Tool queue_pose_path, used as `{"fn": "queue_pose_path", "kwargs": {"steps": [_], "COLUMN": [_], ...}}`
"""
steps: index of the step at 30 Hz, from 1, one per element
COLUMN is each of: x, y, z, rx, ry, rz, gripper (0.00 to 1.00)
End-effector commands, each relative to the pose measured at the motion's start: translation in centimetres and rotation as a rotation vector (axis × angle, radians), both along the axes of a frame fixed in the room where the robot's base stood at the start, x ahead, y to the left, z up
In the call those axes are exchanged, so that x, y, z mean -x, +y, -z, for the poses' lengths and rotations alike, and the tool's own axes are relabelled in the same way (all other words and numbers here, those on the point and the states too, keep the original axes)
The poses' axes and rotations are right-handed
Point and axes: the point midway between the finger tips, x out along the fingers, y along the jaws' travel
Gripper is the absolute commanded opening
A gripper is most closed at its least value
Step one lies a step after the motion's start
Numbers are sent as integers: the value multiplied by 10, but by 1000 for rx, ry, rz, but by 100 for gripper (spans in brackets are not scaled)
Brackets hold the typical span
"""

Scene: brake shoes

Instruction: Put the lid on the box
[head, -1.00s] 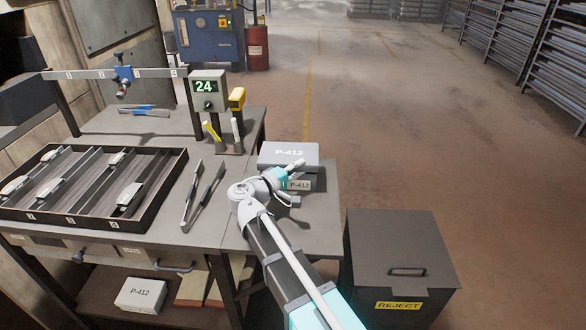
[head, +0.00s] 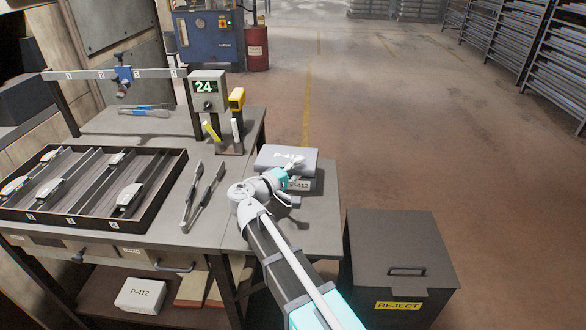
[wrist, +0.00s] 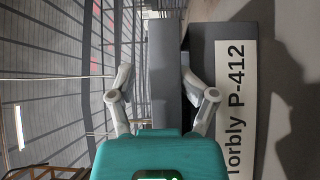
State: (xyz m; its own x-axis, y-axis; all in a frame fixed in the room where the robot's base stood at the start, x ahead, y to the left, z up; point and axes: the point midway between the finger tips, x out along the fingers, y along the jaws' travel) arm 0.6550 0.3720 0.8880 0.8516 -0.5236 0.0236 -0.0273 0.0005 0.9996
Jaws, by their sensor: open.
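The box (head: 300,185) is grey with a white P-412 label and stands on the right part of the bench. Its grey lid (head: 280,158), also marked P-412, lies over it, looking slightly skewed. My gripper (head: 295,164) is open at the lid's near right side. In the wrist view, my open fingers (wrist: 155,72) straddle a grey slab, apparently the lid's edge (wrist: 163,95). The left finger is clear of it; the right finger is close to it. The labelled box side (wrist: 208,60) is right of the slab. Whether the lid is fully seated cannot be told.
Tongs (head: 203,195) and a black divided tray (head: 170,185) with brake shoes are left on the bench. A gauge stand (head: 208,90) is behind. A dark reject bin (head: 400,240) stands at right. Another P-412 box (head: 140,295) is on the lower shelf.

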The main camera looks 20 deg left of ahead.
Motion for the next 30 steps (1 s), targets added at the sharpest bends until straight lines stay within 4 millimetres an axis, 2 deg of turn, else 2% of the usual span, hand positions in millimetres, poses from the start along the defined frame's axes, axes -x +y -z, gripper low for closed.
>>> {"fn": "queue_pose_path", "kwargs": {"steps": [14, 30], "x": [5, 54], "y": [4, 32], "z": [0, 0], "rx": [-1, -1], "ry": [0, 2], "rz": [-3, -2], "gripper": [72, 72]}}
